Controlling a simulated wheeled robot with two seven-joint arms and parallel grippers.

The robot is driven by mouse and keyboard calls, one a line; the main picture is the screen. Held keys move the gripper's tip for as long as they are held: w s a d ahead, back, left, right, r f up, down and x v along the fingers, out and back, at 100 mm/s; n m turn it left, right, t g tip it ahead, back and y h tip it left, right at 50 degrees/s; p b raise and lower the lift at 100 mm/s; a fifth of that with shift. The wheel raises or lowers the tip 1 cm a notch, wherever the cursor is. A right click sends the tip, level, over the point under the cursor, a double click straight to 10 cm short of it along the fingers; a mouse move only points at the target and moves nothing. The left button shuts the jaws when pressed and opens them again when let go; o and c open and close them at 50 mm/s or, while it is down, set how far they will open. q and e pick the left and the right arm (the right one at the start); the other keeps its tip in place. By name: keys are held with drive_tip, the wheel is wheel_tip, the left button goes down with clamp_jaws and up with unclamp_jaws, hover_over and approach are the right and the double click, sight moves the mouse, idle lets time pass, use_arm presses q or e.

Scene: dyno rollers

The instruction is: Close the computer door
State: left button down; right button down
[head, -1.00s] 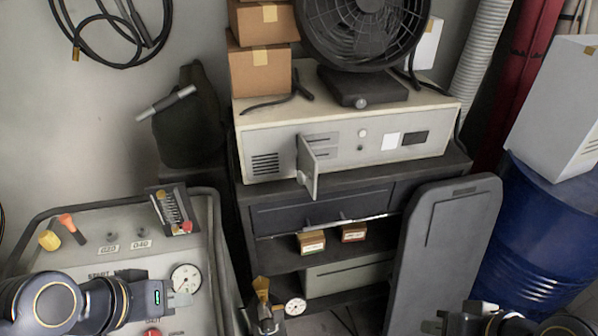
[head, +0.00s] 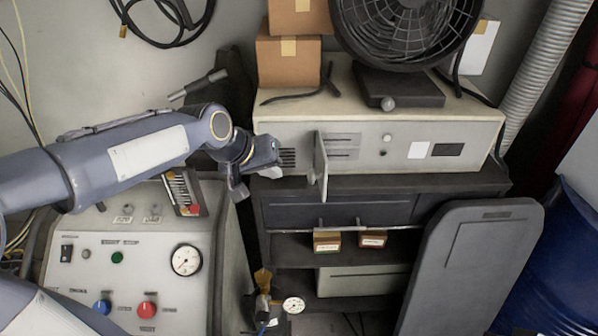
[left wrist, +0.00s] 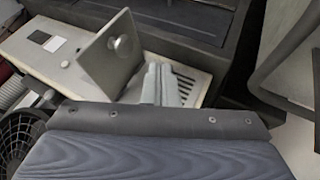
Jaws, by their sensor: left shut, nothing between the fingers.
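The computer (head: 480,132) is a long beige box on a dark cabinet. It also shows in the left wrist view (left wrist: 75,84). Its small door (head: 320,160) stands open, sticking out from the front panel. In the left wrist view the door (left wrist: 108,55) shows a round knob on its face. My left gripper (head: 277,172) is shut and empty, just left of the door, in front of the vent slots. In the left wrist view its fingertips (left wrist: 157,76) are close beside the door; I cannot tell whether they touch it. My right gripper is out of view.
A black fan (head: 405,35) and cardboard boxes (head: 288,62) stand on the computer. A dark panel (head: 470,265) leans at the cabinet's right. A control console (head: 150,270) with a gauge stands at lower left. A blue drum (head: 570,260) is at far right.

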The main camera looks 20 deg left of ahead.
use_arm(q)
drive_tip(key=w+d+f+p, duration=0.1)
drive_tip(key=w+d+f, duration=0.2)
drive_tip(key=d, duration=0.1)
drive_tip(key=shift+d+p, duration=0.3)
drive_tip(key=shift+d, duration=0.05)
drive_tip(key=shift+w+r, duration=0.1)
drive_tip(key=shift+d, duration=0.1)
